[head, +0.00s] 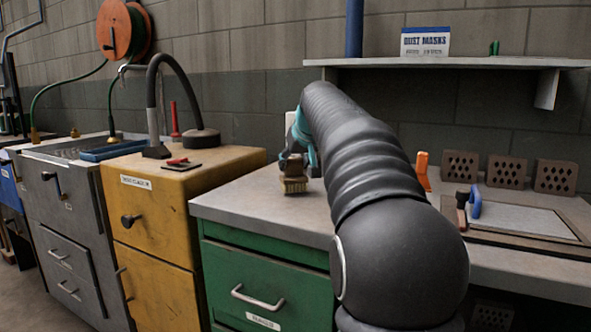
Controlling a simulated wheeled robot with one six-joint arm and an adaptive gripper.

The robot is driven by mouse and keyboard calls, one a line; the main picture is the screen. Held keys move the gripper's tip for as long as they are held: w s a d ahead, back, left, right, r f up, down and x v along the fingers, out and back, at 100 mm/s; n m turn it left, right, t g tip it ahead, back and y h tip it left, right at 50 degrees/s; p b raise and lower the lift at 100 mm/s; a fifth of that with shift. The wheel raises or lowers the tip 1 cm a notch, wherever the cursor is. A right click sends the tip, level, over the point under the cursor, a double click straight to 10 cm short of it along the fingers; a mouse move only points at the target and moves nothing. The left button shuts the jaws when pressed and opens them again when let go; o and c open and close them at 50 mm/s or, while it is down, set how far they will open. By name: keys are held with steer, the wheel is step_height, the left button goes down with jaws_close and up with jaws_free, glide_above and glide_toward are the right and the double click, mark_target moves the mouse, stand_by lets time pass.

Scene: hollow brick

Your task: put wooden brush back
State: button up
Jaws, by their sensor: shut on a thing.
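The wooden brush (295,184) shows as a small brown and tan block low at the end of my arm, above or on the grey worktop (235,203) over the green drawers. I cannot tell whether it touches the worktop. My gripper (292,160) is shut on the brush from above. My arm hides much of the gripper's right side and the worktop behind it.
Hollow bricks (555,177) stand along the wall at right. A framed board (517,219) lies before them with a blue-handled tool (475,203) at its left edge. An orange object (422,171) stands beside my arm. A yellow cabinet (205,180) is at left.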

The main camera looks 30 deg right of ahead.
steer(key=shift+f, duration=0.55)
steer(key=o, duration=1.3)
steer(key=shift+f, duration=0.1)
steer(key=shift+s+r, duration=0.1)
steer(key=shift+r, duration=0.15)
steer(key=v, duration=1.1)
steer(key=shift+s+r, duration=0.2)
steer(key=shift+r, duration=0.05)
steer(key=shift+a, duration=0.1)
